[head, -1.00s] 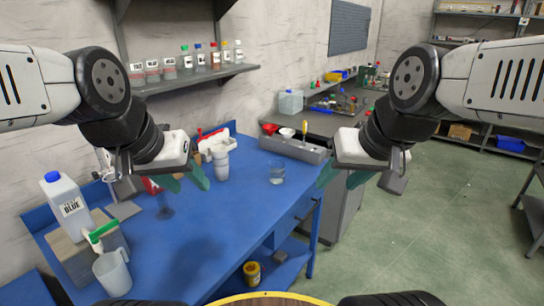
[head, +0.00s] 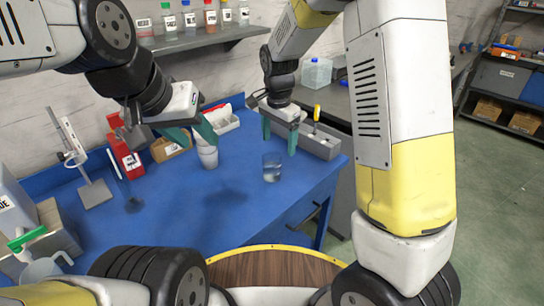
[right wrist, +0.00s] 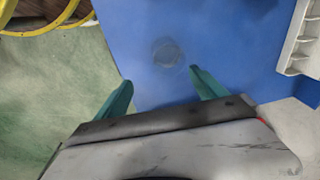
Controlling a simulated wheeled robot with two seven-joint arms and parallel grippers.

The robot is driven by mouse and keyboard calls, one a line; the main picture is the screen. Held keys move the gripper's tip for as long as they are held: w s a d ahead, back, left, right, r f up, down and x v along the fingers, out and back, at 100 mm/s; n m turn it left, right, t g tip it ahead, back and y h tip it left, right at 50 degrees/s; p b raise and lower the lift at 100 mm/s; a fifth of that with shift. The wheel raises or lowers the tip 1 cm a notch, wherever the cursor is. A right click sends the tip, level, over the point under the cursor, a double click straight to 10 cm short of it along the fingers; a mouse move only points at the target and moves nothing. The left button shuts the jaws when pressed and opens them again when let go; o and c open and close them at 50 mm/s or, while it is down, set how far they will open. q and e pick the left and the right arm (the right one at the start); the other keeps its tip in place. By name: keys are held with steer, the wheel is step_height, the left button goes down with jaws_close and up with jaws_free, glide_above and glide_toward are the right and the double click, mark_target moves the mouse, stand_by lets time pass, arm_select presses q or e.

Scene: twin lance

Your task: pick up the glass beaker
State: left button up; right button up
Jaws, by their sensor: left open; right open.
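The glass beaker (head: 272,168) stands upright on the blue table (head: 228,215), near its right side. It is clear and seems to hold a little liquid. My right gripper (head: 279,138) is open and empty, pointing down above and just behind the beaker in the head view. In the right wrist view, the beaker (right wrist: 167,53) shows from above, beyond the open fingertips (right wrist: 160,80) and apart from them.
White stacked cups (head: 208,157) stand left of the beaker. A grey tray (head: 318,143) with a yellow-handled tool lies behind it to the right. A red box (head: 124,157) and a metal stand (head: 94,192) are at the left. The table's front middle is clear.

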mark_target(273, 168)
steer(key=shift+m+h, duration=0.6)
steer(key=f, duration=0.4)
steer(key=w+a+f, duration=0.1)
steer(key=f, duration=0.3)
steer(key=w+f, duration=0.1)
steer(key=f, duration=0.4)
steer(key=shift+w+a, duration=0.1)
steer(key=shift+a, duration=0.25)
steer(key=c, duration=1.6)
